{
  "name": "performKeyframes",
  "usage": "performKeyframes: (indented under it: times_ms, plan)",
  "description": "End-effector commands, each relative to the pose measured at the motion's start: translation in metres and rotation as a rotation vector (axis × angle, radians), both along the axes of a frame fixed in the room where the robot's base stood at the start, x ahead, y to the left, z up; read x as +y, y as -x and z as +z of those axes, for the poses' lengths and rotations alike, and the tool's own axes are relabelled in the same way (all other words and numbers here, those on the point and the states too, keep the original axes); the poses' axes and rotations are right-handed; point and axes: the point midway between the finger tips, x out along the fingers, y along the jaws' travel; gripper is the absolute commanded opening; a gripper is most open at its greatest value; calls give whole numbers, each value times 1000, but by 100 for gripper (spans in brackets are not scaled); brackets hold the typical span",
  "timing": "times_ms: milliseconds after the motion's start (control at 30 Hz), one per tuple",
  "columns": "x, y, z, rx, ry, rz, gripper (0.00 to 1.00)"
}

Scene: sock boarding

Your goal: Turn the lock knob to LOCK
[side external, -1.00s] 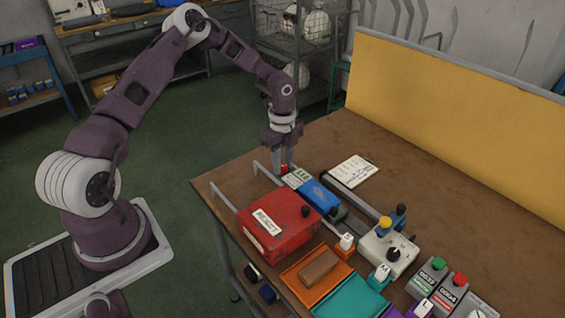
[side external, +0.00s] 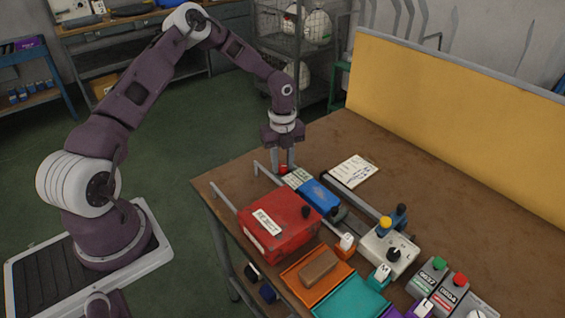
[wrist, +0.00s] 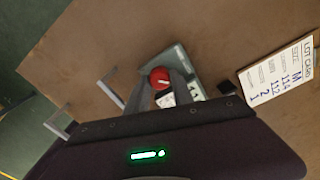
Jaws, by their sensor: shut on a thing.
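The lock knob is a small round red knob (wrist: 159,78) with a pale pointer mark, seen between my fingertips in the wrist view. It also shows as a bit of red (side external: 283,169) below my fingers in the side view. My gripper (side external: 284,163) points down over the table's far left part, shut on the knob. The knob sits by a grey-green plate (side external: 298,178) whose lettering I cannot read. My fingers and palm hide part of the plate in the wrist view, so I cannot tell which setting the pointer marks.
A blue block (side external: 320,196) on the same rail fixture and a red box (side external: 279,226) stand nearer the camera. Thin metal bars (side external: 268,174) rise beside the knob. A white lot card (side external: 353,170) lies to the right. The table beyond the card is bare.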

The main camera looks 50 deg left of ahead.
Motion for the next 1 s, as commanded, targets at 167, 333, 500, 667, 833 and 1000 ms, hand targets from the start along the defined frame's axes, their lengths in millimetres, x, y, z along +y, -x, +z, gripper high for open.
performKeyframes:
  times_ms: [167,333,500,667,833,1000]
  plan:
    - [1,-1,1,-3,-2,-1,0]
    - [1,-1,1,-3,-2,0,50]
    - [0,0,0,-2,-2,0,50]
    - [1,-1,6,-3,-1,1,50]
    - [1,-1,41,-5,-2,2,50]
    - [1,-1,67,-3,-3,1,50]
